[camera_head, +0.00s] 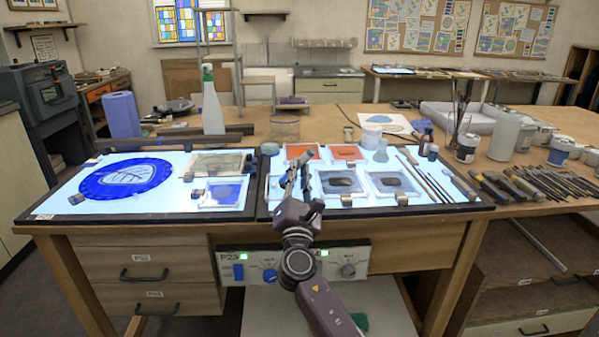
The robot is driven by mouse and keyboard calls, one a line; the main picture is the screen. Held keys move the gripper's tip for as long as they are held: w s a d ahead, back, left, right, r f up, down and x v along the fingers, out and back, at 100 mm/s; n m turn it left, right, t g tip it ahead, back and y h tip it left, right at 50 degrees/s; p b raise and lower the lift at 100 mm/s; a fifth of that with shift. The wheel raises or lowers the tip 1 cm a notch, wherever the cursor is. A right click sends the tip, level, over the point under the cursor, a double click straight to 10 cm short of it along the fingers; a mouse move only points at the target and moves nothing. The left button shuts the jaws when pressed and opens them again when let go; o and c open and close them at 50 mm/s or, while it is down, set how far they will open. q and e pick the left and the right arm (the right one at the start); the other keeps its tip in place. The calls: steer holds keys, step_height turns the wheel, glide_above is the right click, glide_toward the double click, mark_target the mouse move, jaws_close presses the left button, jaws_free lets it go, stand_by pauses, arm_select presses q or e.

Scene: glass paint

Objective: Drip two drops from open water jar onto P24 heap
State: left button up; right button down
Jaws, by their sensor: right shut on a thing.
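My right gripper (298,190) reaches in from the bottom centre over the right light panel. It is shut on a small, thin grey thing (303,166), mostly hidden by the fingers. Two dark heaps sit on glass plates, one just right of the gripper (341,184) and one further right (389,182). I cannot read a P24 label by either. My left gripper is not in view.
Orange plates (303,152) lie behind the gripper. A blue leaf disc (130,179) and a blue heap plate (222,194) lie on the left panel. A white spray bottle (212,105) stands behind. Brushes (428,178) and tools crowd the right.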

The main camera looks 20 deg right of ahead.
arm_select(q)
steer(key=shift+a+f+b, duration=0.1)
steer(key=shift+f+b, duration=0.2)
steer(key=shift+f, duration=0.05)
arm_select(e)
steer(key=shift+f, duration=0.35)
stand_by(0.6)
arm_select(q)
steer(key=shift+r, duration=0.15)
arm_select(e)
steer(key=shift+r, duration=0.15)
